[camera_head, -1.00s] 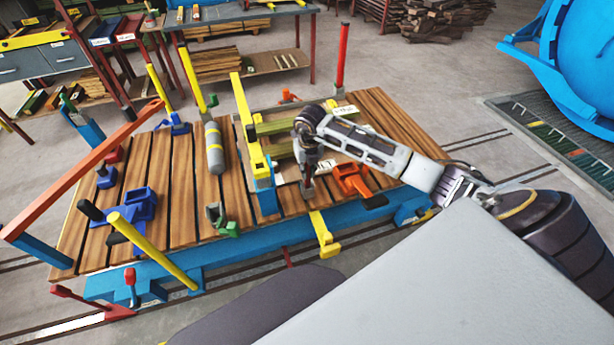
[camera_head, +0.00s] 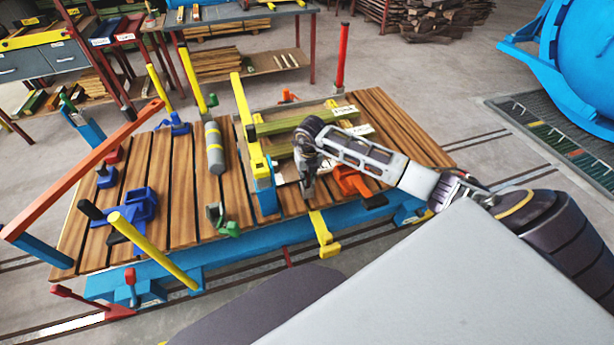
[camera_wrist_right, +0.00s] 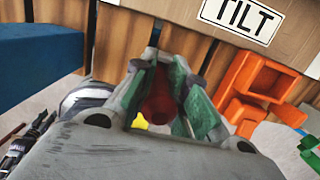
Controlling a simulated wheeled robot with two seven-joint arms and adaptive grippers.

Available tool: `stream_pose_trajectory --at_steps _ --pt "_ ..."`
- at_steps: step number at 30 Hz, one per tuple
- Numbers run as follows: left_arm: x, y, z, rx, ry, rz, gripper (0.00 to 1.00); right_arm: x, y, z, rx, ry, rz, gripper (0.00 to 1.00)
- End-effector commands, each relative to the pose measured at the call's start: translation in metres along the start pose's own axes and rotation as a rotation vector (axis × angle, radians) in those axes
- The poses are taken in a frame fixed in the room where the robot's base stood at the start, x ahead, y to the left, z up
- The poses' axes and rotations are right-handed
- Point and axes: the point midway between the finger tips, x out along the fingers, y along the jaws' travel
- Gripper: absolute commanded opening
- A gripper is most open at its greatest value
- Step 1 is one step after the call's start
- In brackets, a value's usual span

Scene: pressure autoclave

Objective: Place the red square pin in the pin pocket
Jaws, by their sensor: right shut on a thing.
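My right gripper (camera_head: 308,194) is low over the front part of the wooden-slatted cart, in front of the labelled tray. In the right wrist view its green-padded fingers (camera_wrist_right: 160,110) are shut on a red piece (camera_wrist_right: 158,98), taken to be the red square pin. Only a little of the pin shows between the fingers, and its lower end is hidden. In the head view the gripper and wrist hide it. I cannot tell which part is the pin pocket. My left gripper is not in view.
A blue post with a yellow arm (camera_head: 264,190) stands just left of the gripper, an orange bracket (camera_head: 352,182) just right. A TILT label (camera_wrist_right: 243,17) is on the tray edge. A grey cylinder (camera_head: 214,150) lies further left. Bare slats (camera_head: 400,125) lie at the right.

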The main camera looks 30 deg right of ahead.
Motion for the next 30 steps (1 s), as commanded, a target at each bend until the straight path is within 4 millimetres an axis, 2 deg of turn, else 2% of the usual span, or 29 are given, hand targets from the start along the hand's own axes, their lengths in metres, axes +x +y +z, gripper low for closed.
stream_pose_trajectory --at_steps 3,4,9,23,30 --pt "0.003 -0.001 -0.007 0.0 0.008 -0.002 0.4 0.003 0.0 0.0 0.0 0.0 0.0 0.0" --pt "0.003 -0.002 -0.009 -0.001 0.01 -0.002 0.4 0.003 0.0 0.0 0.0 0.0 -0.001 0.18" --pt "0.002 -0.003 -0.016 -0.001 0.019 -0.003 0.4 0.002 0.0 0.0 0.0 0.0 0.0 0.37" --pt "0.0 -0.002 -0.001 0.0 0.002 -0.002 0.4 0.0 0.0 0.0 0.0 0.0 0.0 0.37" --pt "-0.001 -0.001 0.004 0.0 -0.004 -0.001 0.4 -0.021 0.0 0.001 -0.001 -0.002 0.001 0.37"
